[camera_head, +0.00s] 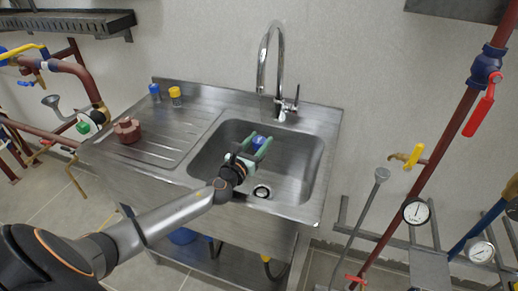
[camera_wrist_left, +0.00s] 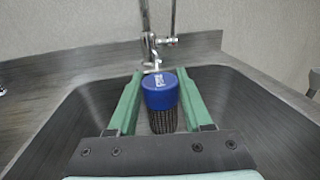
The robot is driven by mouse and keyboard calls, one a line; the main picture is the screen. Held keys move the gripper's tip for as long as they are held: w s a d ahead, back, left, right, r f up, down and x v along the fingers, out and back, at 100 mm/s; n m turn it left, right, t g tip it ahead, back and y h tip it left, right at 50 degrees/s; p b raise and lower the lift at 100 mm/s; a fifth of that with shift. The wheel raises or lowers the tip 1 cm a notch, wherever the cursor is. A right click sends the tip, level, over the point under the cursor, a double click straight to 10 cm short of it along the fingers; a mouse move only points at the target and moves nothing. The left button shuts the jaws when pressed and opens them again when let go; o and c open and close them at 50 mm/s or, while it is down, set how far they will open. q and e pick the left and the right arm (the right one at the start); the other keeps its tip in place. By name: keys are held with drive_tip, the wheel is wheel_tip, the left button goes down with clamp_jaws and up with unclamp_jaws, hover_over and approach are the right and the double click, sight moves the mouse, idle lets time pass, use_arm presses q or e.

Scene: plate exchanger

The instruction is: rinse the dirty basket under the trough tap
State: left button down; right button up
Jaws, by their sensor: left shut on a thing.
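The basket (camera_head: 258,142) has a blue cap. In the left wrist view, the basket (camera_wrist_left: 160,100) shows its dark mesh body below the cap. My left gripper (camera_head: 254,148) has green fingers shut on the basket, one on each side, and holds it upright inside the trough (camera_head: 304,170). The tap (camera_head: 268,50) is a tall chrome gooseneck at the back of the trough, with its lever at the right. The basket is in front of the tap; I cannot tell whether water runs. Any dirt on the mesh is too small to tell. My right gripper is out of view.
The ribbed drainboard (camera_head: 165,142) left of the trough bears a dark red fitting (camera_head: 127,130), a blue-capped piece (camera_head: 155,92) and a yellow-capped piece (camera_head: 176,97). The trough's drain (camera_head: 261,191) is uncovered. Pipes and gauges (camera_head: 416,212) stand at the right.

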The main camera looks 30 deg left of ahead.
use_arm(q)
drive_tip(key=shift+d, duration=0.1)
drive_tip(key=shift+w+d, duration=0.25)
drive_tip(key=shift+d, duration=0.15)
drive_tip(key=s+d+p, duration=0.2)
drive_tip(key=s+d, duration=0.1)
drive_tip(key=s, duration=0.4)
drive_tip(key=shift+d, duration=0.25)
idle(0.3)
drive_tip(key=shift+s, duration=0.1)
idle(1.1)
